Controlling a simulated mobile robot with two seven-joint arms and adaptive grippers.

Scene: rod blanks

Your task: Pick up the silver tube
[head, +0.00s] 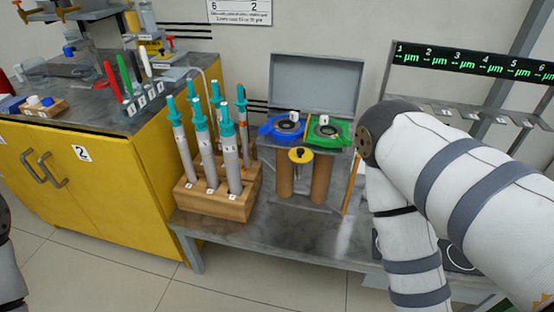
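Several silver-grey tubes with teal tops stand upright in a wooden rack (220,204) on the grey bench. One silver tube (231,165) is at the front right of the rack. Another silver tube (205,160) is at its front, and a third (183,150) is at the left. Labels on the rack front are too small to read. Which tube is meant cannot be told. My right arm fills the right side, but its gripper is out of the picture. Only a sliver of my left arm shows at the left edge, and its gripper is out of view.
Right of the rack stand brown cylinders (320,178) under blue (281,128) and green (328,134) pieces, plus a yellow-topped part (300,156). A thin orange rod (352,183) leans nearby. A yellow cabinet (130,190) adjoins the bench (285,235) at left. Floor in front is clear.

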